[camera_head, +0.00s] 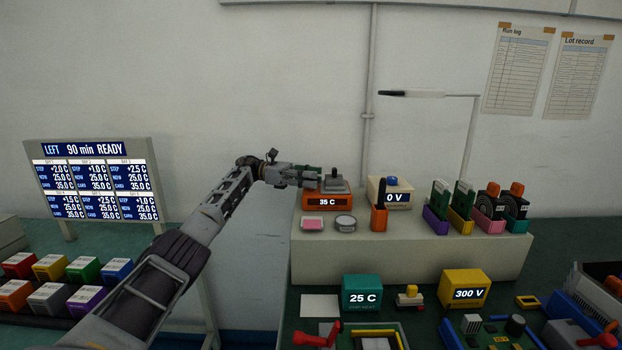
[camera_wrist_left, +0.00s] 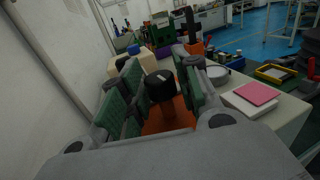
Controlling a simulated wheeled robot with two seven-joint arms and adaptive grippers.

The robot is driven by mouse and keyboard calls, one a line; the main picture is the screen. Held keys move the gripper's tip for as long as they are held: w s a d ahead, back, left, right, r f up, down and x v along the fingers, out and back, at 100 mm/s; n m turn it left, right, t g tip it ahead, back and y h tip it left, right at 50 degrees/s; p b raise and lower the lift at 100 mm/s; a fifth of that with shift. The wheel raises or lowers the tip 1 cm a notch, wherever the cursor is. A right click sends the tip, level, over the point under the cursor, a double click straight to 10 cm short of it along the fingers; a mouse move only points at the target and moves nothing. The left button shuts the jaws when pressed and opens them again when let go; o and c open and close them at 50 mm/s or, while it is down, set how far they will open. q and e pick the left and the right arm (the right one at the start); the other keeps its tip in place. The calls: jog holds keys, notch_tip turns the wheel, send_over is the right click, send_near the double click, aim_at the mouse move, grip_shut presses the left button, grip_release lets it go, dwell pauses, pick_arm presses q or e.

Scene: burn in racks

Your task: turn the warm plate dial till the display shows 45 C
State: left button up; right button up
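The warm plate (camera_head: 327,201) is an orange box on the raised grey shelf in the head view; its display reads 35 C. Its orange top (camera_wrist_left: 168,122) shows in the left wrist view, with the black round dial (camera_wrist_left: 160,86) standing up from it. My left gripper (camera_head: 318,177) is over the warm plate, fingers pointing right. In the wrist view its green-padded fingers (camera_wrist_left: 158,70) are apart, one on each side of the dial. A narrow gap shows on the dial's left; contact on its right is unclear. My right gripper is out of view.
On the shelf (camera_head: 440,250) stand a pink pad (camera_head: 312,223), a round dish (camera_head: 345,222), an orange holder (camera_head: 379,218) and a cream box reading 0 V (camera_head: 400,197). A teal 25 C box (camera_head: 361,293) and yellow 300 V box (camera_head: 464,288) stand below in front.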

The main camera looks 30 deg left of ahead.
pick_arm(q)
jog(key=shift+r, duration=5)
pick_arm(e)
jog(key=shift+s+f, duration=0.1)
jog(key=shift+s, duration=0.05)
pick_arm(q)
jog(key=shift+r, duration=0.1)
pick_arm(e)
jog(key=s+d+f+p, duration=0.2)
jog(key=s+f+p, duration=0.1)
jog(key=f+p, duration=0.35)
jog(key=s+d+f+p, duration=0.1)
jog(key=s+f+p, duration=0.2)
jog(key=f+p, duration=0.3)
pick_arm(q)
notch_tip(320, 180, up, 22)
jog(key=p, duration=0.9)
jog(key=shift+f, duration=0.2)
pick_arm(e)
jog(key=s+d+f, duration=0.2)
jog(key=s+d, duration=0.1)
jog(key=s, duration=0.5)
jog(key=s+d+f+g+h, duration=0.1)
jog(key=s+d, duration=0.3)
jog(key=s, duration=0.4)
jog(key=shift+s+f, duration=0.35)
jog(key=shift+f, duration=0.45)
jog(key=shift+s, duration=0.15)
